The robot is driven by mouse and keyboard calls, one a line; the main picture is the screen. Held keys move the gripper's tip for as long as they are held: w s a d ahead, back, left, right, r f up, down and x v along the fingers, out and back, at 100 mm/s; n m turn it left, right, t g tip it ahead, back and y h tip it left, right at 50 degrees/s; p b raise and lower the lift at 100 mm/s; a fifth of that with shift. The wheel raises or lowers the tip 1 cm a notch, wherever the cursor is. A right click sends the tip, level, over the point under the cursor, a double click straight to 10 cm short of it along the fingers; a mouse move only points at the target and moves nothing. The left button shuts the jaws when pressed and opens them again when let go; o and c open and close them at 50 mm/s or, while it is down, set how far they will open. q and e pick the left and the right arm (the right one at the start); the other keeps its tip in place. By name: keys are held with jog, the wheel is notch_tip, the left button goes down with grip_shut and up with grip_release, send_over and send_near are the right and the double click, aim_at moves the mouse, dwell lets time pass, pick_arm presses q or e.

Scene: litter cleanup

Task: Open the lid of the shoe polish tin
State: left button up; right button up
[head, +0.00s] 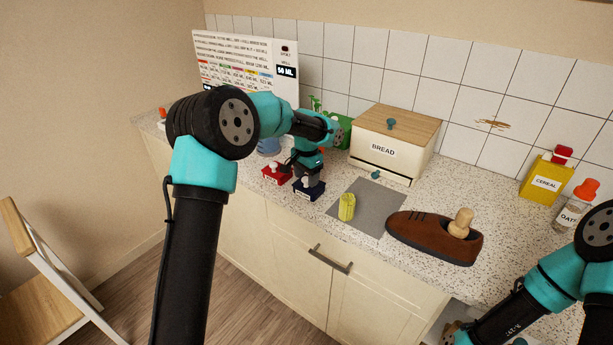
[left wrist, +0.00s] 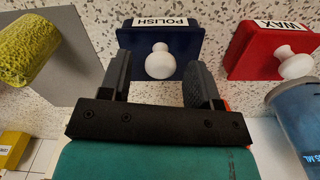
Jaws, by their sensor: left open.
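The shoe polish tin is a navy blue box labelled POLISH (head: 309,190) on the counter, beside the red WAX tin (head: 276,175). In the left wrist view the POLISH tin (left wrist: 185,38) has a white round knob (left wrist: 160,62) on its lid, which looks shut. My left gripper (head: 307,176) is over the tin, pointing down. In the left wrist view its open fingers (left wrist: 158,78) stand on either side of the knob, with gaps visible; I cannot tell their exact height against it.
The red WAX tin (left wrist: 275,45) is close beside the right finger. A yellow sponge (head: 347,207) lies on a grey mat (head: 372,207), with a brown shoe (head: 430,236) to its right. A bread box (head: 385,150) stands behind. The counter right of it is mostly clear.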

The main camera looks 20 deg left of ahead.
pick_arm(q)
jog(key=shift+c, duration=0.5)
grip_shut()
jog(key=shift+w+r+g, duration=0.1)
jog(key=shift+w+g, duration=0.05)
jog(key=shift+g, duration=0.15)
jog(key=shift+w+d+r+g+y, duration=0.15)
jog(key=shift+w+r+g+y, duration=0.2)
jog(key=shift+g, duration=0.3)
jog(key=shift+w+d+r+g+y, duration=0.1)
jog(key=shift+w+r+g+y, duration=0.1)
jog(key=shift+w+g, duration=0.35)
jog(key=shift+w+d+r+g+y, duration=0.15)
jog(key=shift+w+r+g+y, duration=0.15)
jog(key=shift+g, duration=0.6)
jog(key=shift+w+d+r+g+y, duration=0.15)
jog(key=shift+w+g, duration=0.25)
jog(key=shift+g, duration=0.5)
